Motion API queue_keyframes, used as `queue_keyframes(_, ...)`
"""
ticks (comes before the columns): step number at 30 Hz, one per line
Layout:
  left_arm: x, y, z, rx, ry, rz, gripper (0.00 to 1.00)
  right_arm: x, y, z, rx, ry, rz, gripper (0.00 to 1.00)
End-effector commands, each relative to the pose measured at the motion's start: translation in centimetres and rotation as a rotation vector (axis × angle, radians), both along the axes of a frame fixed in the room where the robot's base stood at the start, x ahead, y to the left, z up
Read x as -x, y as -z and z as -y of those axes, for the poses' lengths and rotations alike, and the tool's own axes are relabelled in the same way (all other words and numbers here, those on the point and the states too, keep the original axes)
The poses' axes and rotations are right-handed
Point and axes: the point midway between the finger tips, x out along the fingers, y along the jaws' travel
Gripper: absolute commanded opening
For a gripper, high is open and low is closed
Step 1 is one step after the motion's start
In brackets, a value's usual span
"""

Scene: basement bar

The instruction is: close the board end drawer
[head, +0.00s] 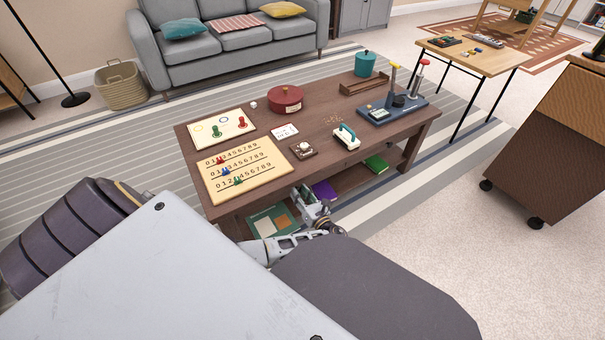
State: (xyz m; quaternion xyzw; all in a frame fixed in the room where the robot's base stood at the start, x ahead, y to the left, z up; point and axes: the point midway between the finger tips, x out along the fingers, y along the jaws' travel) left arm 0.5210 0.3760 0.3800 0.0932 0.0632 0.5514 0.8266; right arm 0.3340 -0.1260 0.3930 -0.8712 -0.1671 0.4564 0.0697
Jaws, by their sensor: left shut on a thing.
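The dark brown wooden table (275,187) carries game boards at its left end: a cream number board (258,184) with pegs and a smaller board with rings (222,128). No drawer front or handle can be made out; my own body covers part of the table's near left side. My left gripper (309,200) is at the near long side, just below the tabletop edge, in front of the lower shelf. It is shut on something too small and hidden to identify. My right gripper is not in view.
The tabletop holds a red pot (286,100), a teal-handled block (346,137), a blue stand (392,109) and a teal pot (365,63). Carpet is clear at right, before a wheeled cabinet (548,150).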

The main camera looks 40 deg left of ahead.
Motion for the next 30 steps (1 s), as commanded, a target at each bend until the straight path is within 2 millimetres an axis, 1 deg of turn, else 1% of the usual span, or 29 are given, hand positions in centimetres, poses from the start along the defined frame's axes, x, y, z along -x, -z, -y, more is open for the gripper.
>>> queue_keyframes(1,-0.2,-0.1,-0.4,-0.002,-0.001,0.002,0.0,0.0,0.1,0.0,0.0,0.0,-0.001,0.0)
queue_keyframes(6,-0.3,-0.1,-0.5,-0.002,-0.001,0.003,0.0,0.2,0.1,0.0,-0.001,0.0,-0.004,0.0)
queue_keyframes(7,-0.3,-0.2,-0.5,-0.003,-0.002,0.004,0.32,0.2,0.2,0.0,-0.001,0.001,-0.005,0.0)
queue_keyframes(11,-0.3,-0.1,-0.4,-0.002,-0.001,0.003,0.49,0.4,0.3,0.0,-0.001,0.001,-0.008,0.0)
queue_keyframes(12,-0.2,-0.1,-0.4,-0.002,-0.001,0.003,0.51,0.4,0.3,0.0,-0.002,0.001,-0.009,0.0)
queue_keyframes(23,-0.1,-0.1,-0.2,-0.001,-0.002,0.003,0.51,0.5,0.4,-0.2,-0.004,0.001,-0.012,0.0)
queue_keyframes(26,0.0,-0.1,0.2,-0.001,-0.002,0.003,0.51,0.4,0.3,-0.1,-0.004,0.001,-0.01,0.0)
queue_keyframes(30,0.4,0.0,1.2,0.001,0.0,0.002,0.51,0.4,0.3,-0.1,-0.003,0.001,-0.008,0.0)
